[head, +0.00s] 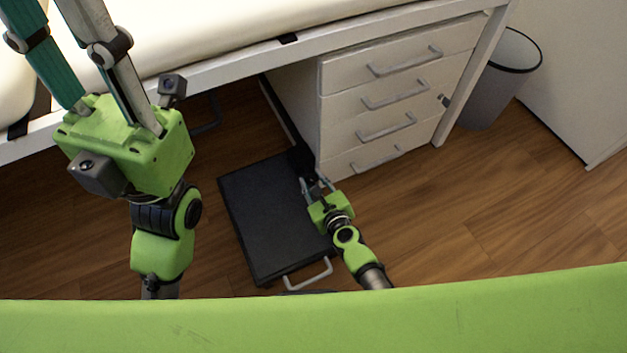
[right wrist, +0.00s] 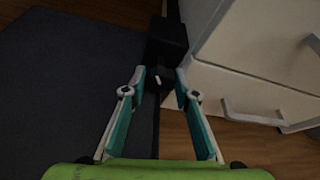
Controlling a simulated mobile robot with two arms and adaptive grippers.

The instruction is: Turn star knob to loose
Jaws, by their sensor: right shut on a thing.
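The star knob (right wrist: 158,82) is small and black with a white mark. In the right wrist view it sits in front of a black block (right wrist: 167,40). My right gripper (right wrist: 160,86) has its teal-padded fingertips on both sides of the knob and is shut on it. In the head view my right gripper (head: 316,184) is low beside the drawer unit, and the knob is too small and dark there to make out. My left gripper (head: 66,44) is large at the upper left, its fingers wide apart and their tips cut off by the frame.
A dark flat platform (head: 262,215) with a pale handle (head: 309,275) lies on the wooden floor. A white drawer unit (head: 395,95) stands close to my right gripper. A white padded bench (head: 215,40) runs above. A grey bin (head: 497,85) stands at right. The floor at right is clear.

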